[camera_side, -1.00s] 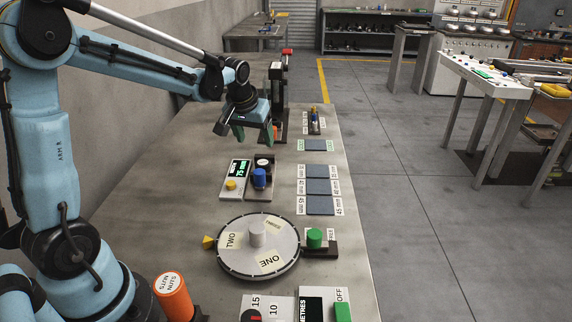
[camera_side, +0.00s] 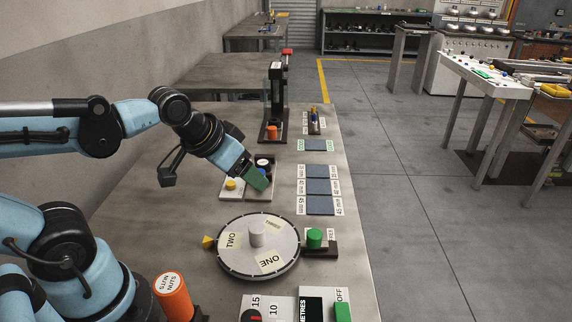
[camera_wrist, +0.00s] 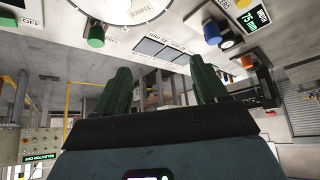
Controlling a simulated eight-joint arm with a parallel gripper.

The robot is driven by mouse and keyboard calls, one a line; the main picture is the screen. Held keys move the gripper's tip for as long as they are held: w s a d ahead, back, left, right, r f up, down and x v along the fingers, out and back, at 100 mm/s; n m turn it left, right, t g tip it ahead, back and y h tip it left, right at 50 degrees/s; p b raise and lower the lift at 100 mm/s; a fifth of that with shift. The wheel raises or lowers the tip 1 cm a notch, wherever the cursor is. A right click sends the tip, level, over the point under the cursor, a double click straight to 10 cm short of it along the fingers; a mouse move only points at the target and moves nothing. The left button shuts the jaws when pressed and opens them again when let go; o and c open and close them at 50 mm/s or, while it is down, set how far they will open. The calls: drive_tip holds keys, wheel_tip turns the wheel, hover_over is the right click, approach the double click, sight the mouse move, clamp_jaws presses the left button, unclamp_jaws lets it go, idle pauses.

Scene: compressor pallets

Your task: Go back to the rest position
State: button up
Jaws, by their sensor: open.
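My gripper (camera_side: 258,177) is in the middle of the side view, over the near part of the small panel with a yellow button and a blue knob. Its green fingers hide part of that panel. In the wrist view my gripper (camera_wrist: 158,88) has its two green fingers spread apart with nothing between them. The arm reaches in from the left and the wrist is tilted.
A round turntable (camera_side: 228,262) with paper labels lies nearer on the bench, beside a green knob (camera_side: 314,238). Dark pads (camera_side: 318,187) line the right edge. A black press-like stand (camera_side: 275,100) with an orange part (camera_side: 271,132) stands farther back. An orange nuts container (camera_side: 173,298) stands near my base.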

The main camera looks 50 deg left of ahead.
drive_tip(key=shift+s+d+f, duration=0.3)
drive_tip(key=shift+s+d, duration=0.15)
drive_tip(key=shift+s, duration=0.1)
